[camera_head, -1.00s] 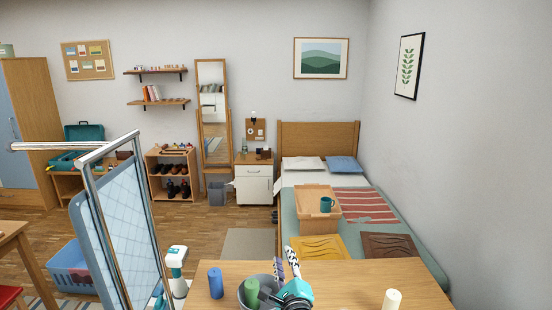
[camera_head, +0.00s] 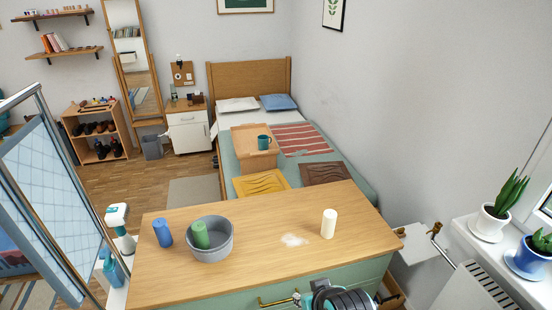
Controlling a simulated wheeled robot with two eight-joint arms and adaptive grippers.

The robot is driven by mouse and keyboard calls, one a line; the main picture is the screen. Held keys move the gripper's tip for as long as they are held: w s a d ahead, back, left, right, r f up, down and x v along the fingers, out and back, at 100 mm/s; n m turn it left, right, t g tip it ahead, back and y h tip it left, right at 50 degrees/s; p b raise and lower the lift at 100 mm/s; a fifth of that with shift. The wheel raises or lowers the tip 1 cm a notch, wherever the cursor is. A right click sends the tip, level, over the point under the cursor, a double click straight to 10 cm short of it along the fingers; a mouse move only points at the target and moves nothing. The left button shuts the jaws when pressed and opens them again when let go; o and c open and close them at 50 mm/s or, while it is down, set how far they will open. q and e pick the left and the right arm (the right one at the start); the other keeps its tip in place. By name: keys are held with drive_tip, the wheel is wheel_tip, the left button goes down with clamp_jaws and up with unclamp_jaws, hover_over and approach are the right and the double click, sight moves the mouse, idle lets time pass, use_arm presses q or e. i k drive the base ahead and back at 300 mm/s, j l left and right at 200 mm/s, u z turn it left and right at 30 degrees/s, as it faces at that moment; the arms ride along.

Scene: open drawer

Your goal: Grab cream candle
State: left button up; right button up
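The cream candle (camera_head: 328,223) stands upright on the right part of the wooden dresser top (camera_head: 265,215), with clear wood around it. A green candle (camera_head: 200,235) stands inside a round grey bowl (camera_head: 222,245) on the left part. A blue candle (camera_head: 163,233) stands left of the bowl. A black and grey part of my arm or gripper, seemingly on the right side, is cut off at the bottom edge, in front of the dresser and below the candle. It is apart from the candle. Its fingers cannot be made out. My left gripper is not in view.
A brass handle (camera_head: 279,299) is on the green dresser front. A spray bottle (camera_head: 118,225) stands left of the dresser. Potted plants (camera_head: 497,212) stand on the right sill.

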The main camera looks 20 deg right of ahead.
sight(329, 216)
drive_tip(key=l+z, duration=0.1)
drive_tip(key=z, duration=1.35)
drive_tip(key=i+z, duration=0.2)
drive_tip(key=i, duration=0.8)
